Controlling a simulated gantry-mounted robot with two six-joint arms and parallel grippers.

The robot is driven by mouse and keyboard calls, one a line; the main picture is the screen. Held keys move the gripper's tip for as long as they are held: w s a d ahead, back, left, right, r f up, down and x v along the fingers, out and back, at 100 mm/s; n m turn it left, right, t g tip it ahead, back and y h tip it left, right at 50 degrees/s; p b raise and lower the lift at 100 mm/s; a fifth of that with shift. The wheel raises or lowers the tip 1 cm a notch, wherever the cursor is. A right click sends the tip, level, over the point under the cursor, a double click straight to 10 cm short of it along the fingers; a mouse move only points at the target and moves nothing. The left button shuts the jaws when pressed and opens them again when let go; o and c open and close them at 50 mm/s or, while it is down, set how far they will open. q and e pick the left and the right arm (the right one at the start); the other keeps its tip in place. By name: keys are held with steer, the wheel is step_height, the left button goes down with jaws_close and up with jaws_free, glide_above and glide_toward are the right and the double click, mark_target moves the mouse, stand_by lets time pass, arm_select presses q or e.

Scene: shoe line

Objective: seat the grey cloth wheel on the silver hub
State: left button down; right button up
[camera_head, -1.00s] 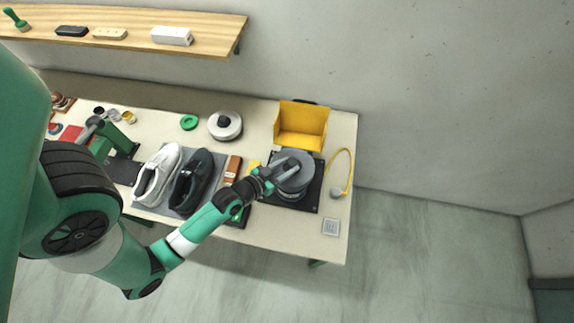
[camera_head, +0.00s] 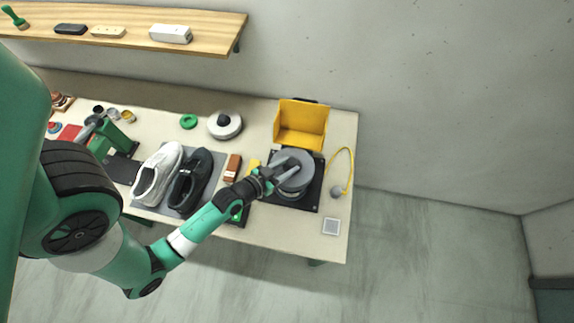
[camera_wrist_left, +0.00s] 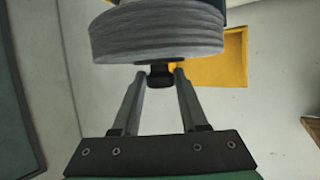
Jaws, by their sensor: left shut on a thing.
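The grey cloth wheel (camera_head: 297,184) is a thick round disc over the black base plate (camera_head: 308,204) at the right of the table. It also shows at the top of the left wrist view (camera_wrist_left: 155,38), with layered edges and a dark knob (camera_wrist_left: 161,76) on its near face. My left gripper (camera_head: 285,168) is shut on this knob; its fingertips also show in the wrist view (camera_wrist_left: 160,80). The silver hub is hidden, apparently behind the wheel. I cannot tell whether wheel and hub touch. My right gripper is not in view.
A yellow bin (camera_head: 302,124) stands just behind the base plate. A yellow cable (camera_head: 351,172) with a grey end lies to its right. White and black shoes (camera_head: 190,180) lie on a mat to the left.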

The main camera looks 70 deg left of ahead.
arm_select(q)
steer(key=shift+f, duration=0.2)
steer(key=c, duration=0.7)
jaws_free()
steer(key=shift+p+v, duration=0.4)
steer(key=shift+v, duration=1)
steer(key=b+v, duration=0.2)
steer(key=v, duration=0.6)
steer(key=shift+r+b, duration=0.1)
steer(key=shift+b, duration=0.25)
